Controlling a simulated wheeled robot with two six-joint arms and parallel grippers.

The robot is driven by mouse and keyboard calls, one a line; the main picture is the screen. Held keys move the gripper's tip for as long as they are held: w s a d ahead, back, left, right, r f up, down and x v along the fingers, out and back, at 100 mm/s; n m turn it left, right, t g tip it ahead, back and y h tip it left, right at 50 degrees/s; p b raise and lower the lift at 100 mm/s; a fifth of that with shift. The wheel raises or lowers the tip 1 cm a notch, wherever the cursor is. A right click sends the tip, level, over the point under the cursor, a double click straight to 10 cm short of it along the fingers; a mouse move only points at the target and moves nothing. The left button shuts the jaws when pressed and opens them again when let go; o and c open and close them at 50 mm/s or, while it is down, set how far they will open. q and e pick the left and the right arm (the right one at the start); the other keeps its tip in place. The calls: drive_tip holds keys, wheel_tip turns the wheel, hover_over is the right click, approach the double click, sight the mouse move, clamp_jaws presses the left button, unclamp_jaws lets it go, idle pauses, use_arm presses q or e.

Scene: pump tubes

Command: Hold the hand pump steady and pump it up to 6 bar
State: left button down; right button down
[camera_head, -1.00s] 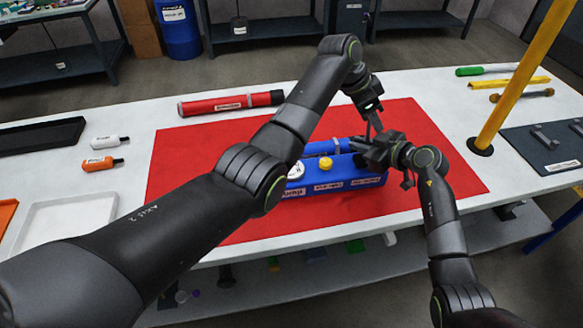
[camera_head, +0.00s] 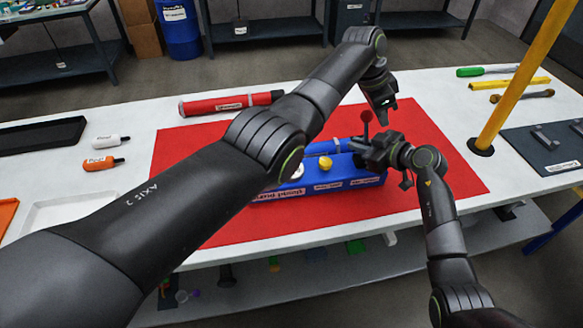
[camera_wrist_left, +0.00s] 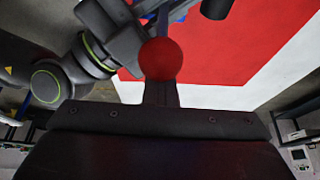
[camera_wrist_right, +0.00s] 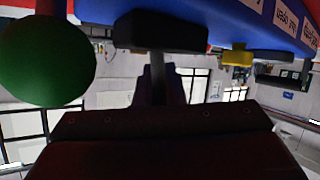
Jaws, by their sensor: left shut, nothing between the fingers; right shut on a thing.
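The blue hand pump (camera_head: 345,177) lies on the red mat, with a yellow knob (camera_head: 326,162) on top. Its white gauge (camera_head: 298,171) is partly behind my left arm, so I cannot read it. A red ball (camera_head: 366,116) tops the upright pump lever. My left gripper (camera_head: 382,108) is shut and empty, just right of the ball; in the left wrist view the ball (camera_wrist_left: 160,60) is before its fingers. My right gripper (camera_head: 366,152) is shut at the pump's right end, on what looks like a black handle (camera_wrist_right: 160,31).
A red cylinder (camera_head: 231,104) lies behind the pump. A yellow post (camera_head: 515,80) stands at the right, near a dark tray (camera_head: 545,145) and tools. White and orange bottles lie at the left. A green ball (camera_wrist_right: 45,60) is close in the right wrist view.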

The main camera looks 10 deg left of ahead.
use_arm(q)
drive_tip(key=shift+r, duration=0.15)
drive_tip(key=shift+a, duration=0.2)
idle(0.3)
drive_tip(key=shift+s+a+h, duration=0.1)
drive_tip(key=shift+a+h, duration=0.15)
drive_tip(key=shift+h, duration=0.05)
drive_tip(key=shift+f, duration=0.25)
idle(0.6)
drive_tip(key=shift+d, duration=0.1)
drive_tip(key=shift+w+d, duration=0.3)
drive_tip(key=shift+d, duration=0.55)
drive_tip(key=shift+r, duration=0.15)
idle(0.8)
